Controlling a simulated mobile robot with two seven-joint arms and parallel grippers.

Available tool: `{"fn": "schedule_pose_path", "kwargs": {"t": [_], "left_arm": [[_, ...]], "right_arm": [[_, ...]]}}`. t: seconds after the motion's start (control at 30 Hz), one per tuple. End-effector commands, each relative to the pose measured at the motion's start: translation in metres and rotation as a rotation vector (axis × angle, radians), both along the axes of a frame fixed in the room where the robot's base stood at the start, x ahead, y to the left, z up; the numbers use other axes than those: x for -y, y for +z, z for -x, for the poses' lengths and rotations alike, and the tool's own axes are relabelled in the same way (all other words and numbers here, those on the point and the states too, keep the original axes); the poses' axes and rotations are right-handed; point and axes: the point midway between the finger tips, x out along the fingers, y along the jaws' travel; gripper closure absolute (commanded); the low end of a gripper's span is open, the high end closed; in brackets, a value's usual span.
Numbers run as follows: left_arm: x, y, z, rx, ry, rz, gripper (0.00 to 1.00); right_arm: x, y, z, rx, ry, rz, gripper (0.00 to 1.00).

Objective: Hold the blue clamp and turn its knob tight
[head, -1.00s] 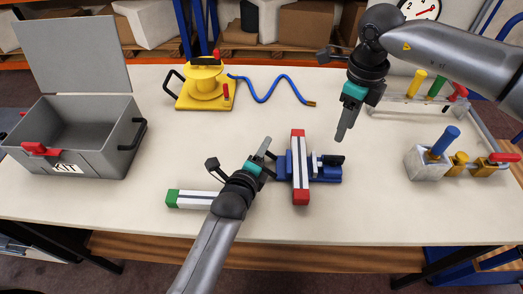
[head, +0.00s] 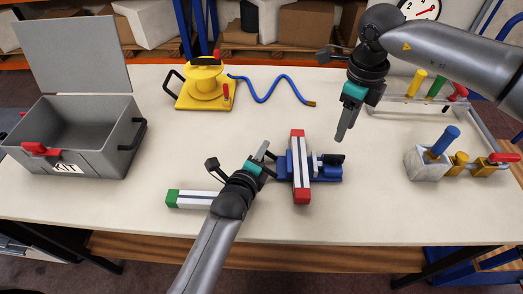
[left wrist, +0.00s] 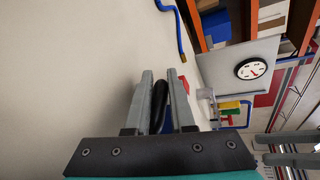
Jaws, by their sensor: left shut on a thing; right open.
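The blue clamp (head: 328,174) lies on the table at the middle, under a white and dark bar with red ends (head: 300,165). Its black knob (head: 335,160) is on the right side, with a light metal part beside it. My left gripper (head: 266,155) is at the clamp's left end. In the left wrist view its fingers (left wrist: 161,76) are closed around a black piece (left wrist: 158,106), with a little blue behind it. The exact contact is partly hidden. My right gripper (head: 343,128) is open and empty, pointing down above and behind the knob, apart from it.
A green-ended bar (head: 190,199) lies to the left, partly behind my left arm. A grey kit box (head: 80,140) stands far left. A yellow reel (head: 205,85) with blue hose (head: 270,88) is at the back. A block with a blue handle (head: 430,160) is at right.

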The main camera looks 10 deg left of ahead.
Motion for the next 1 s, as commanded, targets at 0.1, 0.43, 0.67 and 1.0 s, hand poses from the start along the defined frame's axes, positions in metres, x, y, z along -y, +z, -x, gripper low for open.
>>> {"fn": "schedule_pose_path", "kwargs": {"t": [0.1, 0.43, 0.67, 1.0], "left_arm": [[-0.0001, 0.0003, -0.0002, 0.000, 0.000, 0.001, 1.00], [-0.0001, 0.0002, -0.0002, 0.000, 0.001, 0.002, 1.00], [-0.0001, 0.0001, -0.0002, 0.000, 0.001, 0.002, 1.00], [-0.0002, -0.0001, -0.0001, 0.000, 0.001, 0.003, 1.00]], "right_arm": [[0.0000, 0.0000, 0.0000, 0.000, 0.000, 0.000, 0.50], [0.0000, 0.0000, 0.0000, 0.000, 0.000, 0.000, 0.50], [0.0000, 0.0000, 0.0000, 0.000, 0.000, 0.000, 0.50], [0.0000, 0.0000, 0.0000, 0.000, 0.001, 0.000, 0.55]]}}
